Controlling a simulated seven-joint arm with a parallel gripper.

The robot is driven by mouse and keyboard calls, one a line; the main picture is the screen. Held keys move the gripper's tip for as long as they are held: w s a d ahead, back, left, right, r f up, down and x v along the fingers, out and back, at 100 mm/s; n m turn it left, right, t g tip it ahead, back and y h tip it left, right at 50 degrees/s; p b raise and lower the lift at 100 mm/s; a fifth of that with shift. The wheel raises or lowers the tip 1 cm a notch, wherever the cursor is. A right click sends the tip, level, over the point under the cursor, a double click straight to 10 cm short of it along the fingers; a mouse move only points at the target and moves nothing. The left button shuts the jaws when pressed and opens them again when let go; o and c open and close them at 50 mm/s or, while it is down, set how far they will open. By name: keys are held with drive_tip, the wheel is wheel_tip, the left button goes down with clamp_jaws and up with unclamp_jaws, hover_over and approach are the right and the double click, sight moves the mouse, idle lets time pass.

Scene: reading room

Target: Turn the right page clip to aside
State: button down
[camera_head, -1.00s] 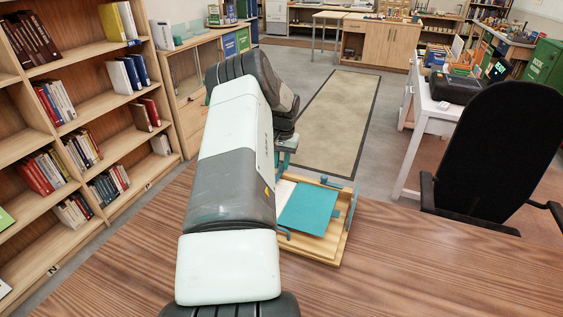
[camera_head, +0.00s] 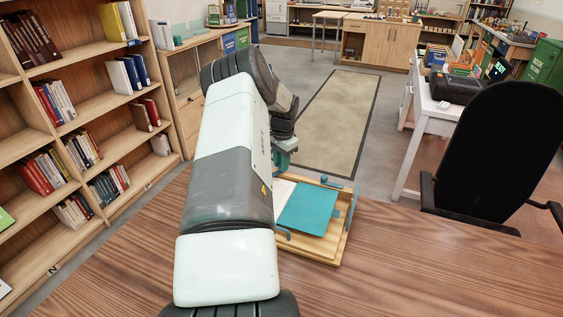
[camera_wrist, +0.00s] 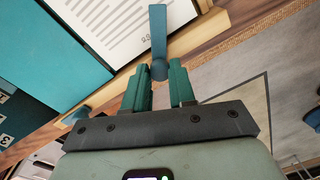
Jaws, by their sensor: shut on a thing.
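A wooden book stand (camera_head: 338,240) sits on the table, holding a white printed page (camera_head: 285,188) and a teal panel (camera_head: 308,209). My gripper (camera_head: 284,160) is at the far left corner of the stand. In the wrist view the printed page (camera_wrist: 120,22) is at the top, with the teal panel (camera_wrist: 60,60) to its left. A blue page clip (camera_wrist: 158,38) points up over the page edge. My gripper (camera_wrist: 161,80) is shut on the clip's rounded lower end, between its two green fingers. My arm hides part of the stand's left side in the head view.
Another blue clip (camera_wrist: 76,116) is on the stand's edge, left of my fingers. Blue clips also show on the stand's right side (camera_head: 351,207) and near edge (camera_head: 283,233). The wooden table (camera_head: 420,270) is clear right of the stand. A black chair (camera_head: 495,150) stands beyond.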

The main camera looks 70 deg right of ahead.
drive_tip(key=m, duration=0.5)
drive_tip(key=shift+m, duration=0.3)
drive_tip(key=m, duration=0.5)
drive_tip(key=shift+m, duration=0.4)
drive_tip(key=shift+g, duration=0.3)
drive_tip(key=c, duration=0.9)
unclamp_jaws()
drive_tip(key=shift+c, duration=0.2)
drive_tip(key=shift+r, duration=0.1)
wheel_tip(320, 180, up, 11)
drive_tip(key=shift+a, duration=0.3)
